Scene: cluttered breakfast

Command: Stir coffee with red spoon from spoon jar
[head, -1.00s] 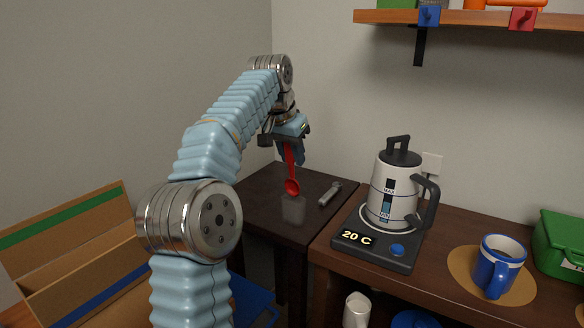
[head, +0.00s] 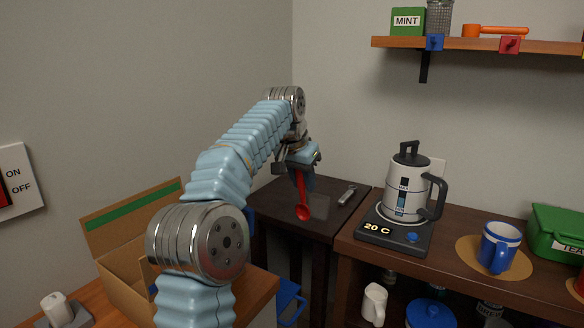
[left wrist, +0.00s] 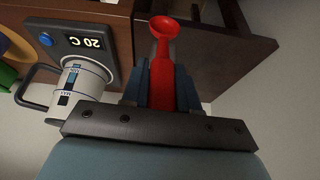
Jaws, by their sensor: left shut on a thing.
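My left gripper (head: 300,169) is shut on the red spoon (head: 303,204), which hangs bowl down above the small dark table. In the left wrist view the red spoon (left wrist: 162,62) sits between the two fingers. A blue and white mug (head: 497,246) stands on a round tan mat (head: 467,256) on the brown counter at the right, with dark liquid inside. My right gripper is not in view.
A kettle (head: 404,190) on a dark base reading 20 C (head: 395,238) stands between the spoon and the mug. A metal tool (head: 347,194) lies on the dark table. A green tea box (head: 556,236) is right of the mug. A shelf (head: 480,44) hangs above.

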